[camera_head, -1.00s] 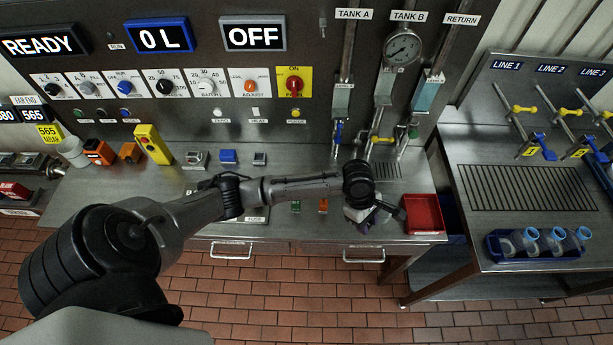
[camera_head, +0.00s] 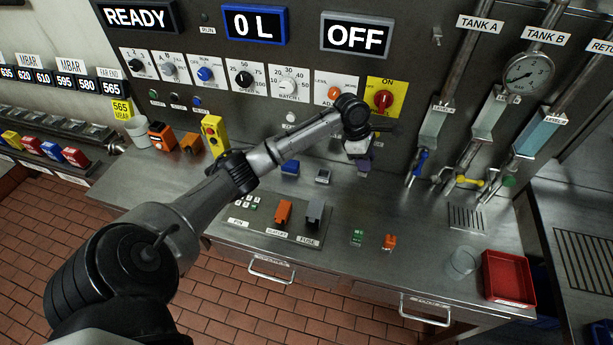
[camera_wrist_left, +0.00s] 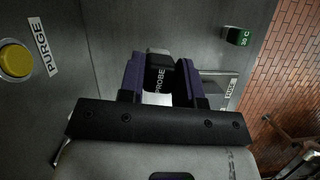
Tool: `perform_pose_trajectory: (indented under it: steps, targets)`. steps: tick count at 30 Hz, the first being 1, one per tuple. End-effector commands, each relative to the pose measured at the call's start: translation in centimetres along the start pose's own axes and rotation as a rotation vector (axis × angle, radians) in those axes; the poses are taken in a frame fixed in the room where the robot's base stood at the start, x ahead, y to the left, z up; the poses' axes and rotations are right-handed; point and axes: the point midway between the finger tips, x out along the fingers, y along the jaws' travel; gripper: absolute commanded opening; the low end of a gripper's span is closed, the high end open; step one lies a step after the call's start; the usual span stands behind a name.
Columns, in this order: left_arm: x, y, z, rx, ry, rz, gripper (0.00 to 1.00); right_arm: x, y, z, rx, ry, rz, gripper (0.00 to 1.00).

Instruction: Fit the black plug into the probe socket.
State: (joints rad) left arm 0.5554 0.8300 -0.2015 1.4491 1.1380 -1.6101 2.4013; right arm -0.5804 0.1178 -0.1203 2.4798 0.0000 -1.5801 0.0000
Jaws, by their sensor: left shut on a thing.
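My left gripper (camera_head: 363,168) is beside the wall panel, below the red ON knob, above the back of the bench. In the left wrist view its purple fingers (camera_wrist_left: 161,82) are shut on the black plug (camera_wrist_left: 158,78), which bears the word PROBE. In the head view the plug is hidden by the gripper and wrist. I cannot pick out the probe socket for certain in either view. My right gripper is not in view.
A yellow PURGE button (camera_wrist_left: 16,60) is on the panel beside the gripper. A blue block (camera_head: 290,168) and a grey block (camera_head: 323,176) stand on the bench nearby. A green 30 C block (camera_head: 357,237), an orange block (camera_head: 389,242) and a red tray (camera_head: 508,277) lie nearer the front.

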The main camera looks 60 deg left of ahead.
Motion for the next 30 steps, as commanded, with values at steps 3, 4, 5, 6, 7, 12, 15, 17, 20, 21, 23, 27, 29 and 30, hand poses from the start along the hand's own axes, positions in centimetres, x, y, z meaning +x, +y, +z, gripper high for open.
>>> perform_pose_trajectory:
  steps: [3, 4, 5, 6, 7, 12, 15, 17, 20, 21, 23, 27, 29, 30]
  targets:
    - [0.2, -0.1, -0.6, -0.048, 0.001, 0.019, 0.07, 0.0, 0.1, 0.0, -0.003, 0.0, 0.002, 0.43]
    - [0.3, -0.2, -0.6, -0.059, 0.0, 0.024, 0.07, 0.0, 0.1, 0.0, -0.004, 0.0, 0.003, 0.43]
    - [0.3, -0.3, -0.7, -0.068, 0.0, 0.028, 0.07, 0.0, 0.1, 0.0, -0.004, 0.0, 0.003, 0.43]
    - [0.3, -0.3, -0.9, -0.082, 0.0, 0.033, 0.07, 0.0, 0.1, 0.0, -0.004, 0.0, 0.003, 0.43]
    - [0.3, -0.3, -1.1, -0.09, 0.001, 0.036, 0.07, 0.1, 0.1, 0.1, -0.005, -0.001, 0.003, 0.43]
    - [1.0, 0.6, -4.1, -0.111, 0.005, 0.044, 0.07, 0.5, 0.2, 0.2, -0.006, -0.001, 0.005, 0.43]
    - [1.4, 1.3, -6.5, -0.112, 0.005, 0.044, 0.07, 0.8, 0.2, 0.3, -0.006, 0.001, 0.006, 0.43]
    - [1.6, 1.7, -7.8, -0.112, 0.004, 0.044, 0.07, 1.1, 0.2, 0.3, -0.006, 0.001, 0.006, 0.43]
    - [2.0, 2.4, -9.8, -0.11, 0.003, 0.043, 0.07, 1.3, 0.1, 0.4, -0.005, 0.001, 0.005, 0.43]
    - [2.1, 2.6, -10.5, -0.111, 0.002, 0.044, 0.07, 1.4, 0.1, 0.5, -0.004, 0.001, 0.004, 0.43]
    - [2.2, 2.9, -11.5, -0.109, 0.002, 0.044, 0.07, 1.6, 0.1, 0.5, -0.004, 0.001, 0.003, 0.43]
    - [2.5, 3.3, -12.9, -0.107, 0.0, 0.043, 0.07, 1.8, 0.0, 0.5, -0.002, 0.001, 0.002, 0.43]
    - [2.5, 3.5, -13.2, -0.106, 0.0, 0.044, 0.07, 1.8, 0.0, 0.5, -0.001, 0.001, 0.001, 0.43]
    - [2.5, 3.5, -13.4, -0.106, 0.0, 0.044, 0.07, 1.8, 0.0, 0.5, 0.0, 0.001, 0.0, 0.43]
